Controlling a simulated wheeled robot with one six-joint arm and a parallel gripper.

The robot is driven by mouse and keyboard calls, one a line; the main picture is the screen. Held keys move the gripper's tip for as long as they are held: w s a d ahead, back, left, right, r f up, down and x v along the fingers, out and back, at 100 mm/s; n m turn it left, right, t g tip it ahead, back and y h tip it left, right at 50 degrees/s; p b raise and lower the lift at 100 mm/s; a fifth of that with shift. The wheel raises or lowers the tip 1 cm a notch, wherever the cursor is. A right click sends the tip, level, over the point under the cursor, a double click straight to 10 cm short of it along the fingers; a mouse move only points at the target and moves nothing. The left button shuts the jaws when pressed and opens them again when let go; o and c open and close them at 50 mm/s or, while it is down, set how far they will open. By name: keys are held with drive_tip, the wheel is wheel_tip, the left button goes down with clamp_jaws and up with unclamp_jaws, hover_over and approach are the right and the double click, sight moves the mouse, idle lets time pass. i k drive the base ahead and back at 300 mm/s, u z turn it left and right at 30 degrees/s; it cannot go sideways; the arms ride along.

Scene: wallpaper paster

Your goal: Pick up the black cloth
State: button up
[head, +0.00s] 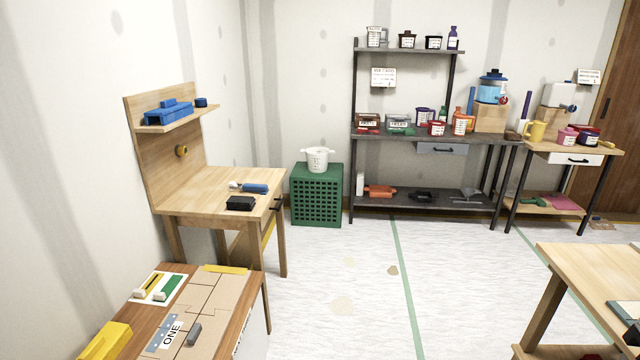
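I cannot make out a black cloth for certain. A small black block-like thing (240,203) lies near the front edge of the wooden workbench (190,195) on the left. Another low black thing (422,196) lies on the bottom shelf of the dark metal rack (480,203) at the back. Both are too small to tell whether they are cloth. My gripper is not in view.
A brown table (255,285) with cardboard and a yellow block (106,341) is at lower left. A green crate (317,195) bears a white bucket (317,160). A wooden table (590,265) is at right. The middle floor is clear, with flat stains and green tape lines.

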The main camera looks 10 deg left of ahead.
sight(241, 203)
drive_tip(key=i, duration=1.85)
drive_tip(key=u, duration=1.15)
drive_tip(key=i, duration=1.45)
drive_tip(key=u, duration=1)
